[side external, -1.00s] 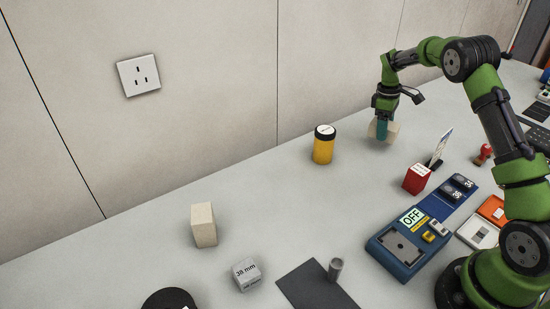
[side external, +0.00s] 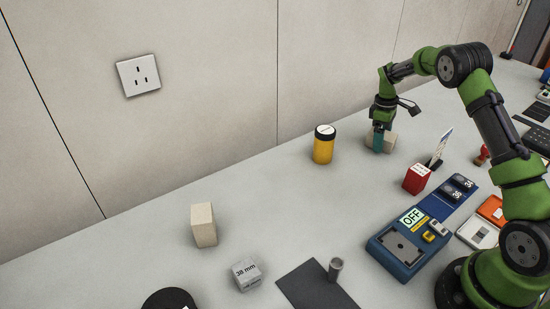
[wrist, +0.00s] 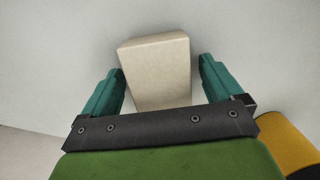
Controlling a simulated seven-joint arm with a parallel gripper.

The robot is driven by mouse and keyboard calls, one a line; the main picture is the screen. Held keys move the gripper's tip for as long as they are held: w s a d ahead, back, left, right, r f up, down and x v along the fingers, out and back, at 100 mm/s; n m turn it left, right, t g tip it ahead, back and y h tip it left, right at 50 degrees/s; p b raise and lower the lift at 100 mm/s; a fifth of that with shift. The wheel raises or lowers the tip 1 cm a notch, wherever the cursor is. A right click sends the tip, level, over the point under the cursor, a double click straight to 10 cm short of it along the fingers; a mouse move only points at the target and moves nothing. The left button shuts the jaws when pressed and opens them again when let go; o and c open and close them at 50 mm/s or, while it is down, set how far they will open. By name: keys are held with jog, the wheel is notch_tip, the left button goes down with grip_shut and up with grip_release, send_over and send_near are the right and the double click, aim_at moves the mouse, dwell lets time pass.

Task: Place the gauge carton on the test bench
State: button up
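A plain beige box (side external: 389,142), possibly the gauge carton though no label shows, is on the table near the wall. My gripper (side external: 378,142) is down at it. In the wrist view the box (wrist: 158,72) lies between the two teal fingers of my gripper (wrist: 162,78), which are spread apart, with a visible gap at the right finger. Another beige box (side external: 204,225) stands upright at the left of the table. A small red carton (side external: 417,179) with a white label stands right of centre. The blue bench unit (side external: 383,251) with an OFF sign may be the test bench.
A yellow canister (side external: 323,146) stands just left of my gripper; it also shows in the wrist view (wrist: 290,140). A 38 mm block (side external: 247,274) and a dark plate with a metal post (side external: 335,270) are in front. A placard (side external: 441,146) stands right. The middle table is clear.

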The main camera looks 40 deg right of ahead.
notch_tip(320, 180, up, 17)
jog(key=w, duration=0.2)
jog(key=s+a+r+m+t, duration=0.2)
jog(key=s+a+r, duration=0.1)
jog(key=a+r, duration=0.4)
jog(key=s+a+r+m+t+y, duration=0.15)
jog(key=s+a+r, duration=0.25)
jog(key=s+a, duration=0.45)
jog(key=s+a+f+m+t, duration=0.2)
jog(key=s+a, duration=0.4)
jog(key=s+a+f+m+t+y, duration=0.1)
jog(key=s+a+f+m+t, duration=0.1)
jog(key=s+a, duration=0.4)
jog(key=shift+s+a+f+m+t, duration=0.2)
jog(key=shift+s+a+m+t, duration=0.2)
jog(key=shift+s+m+t, duration=0.1)
jog(key=shift+d, duration=0.1)
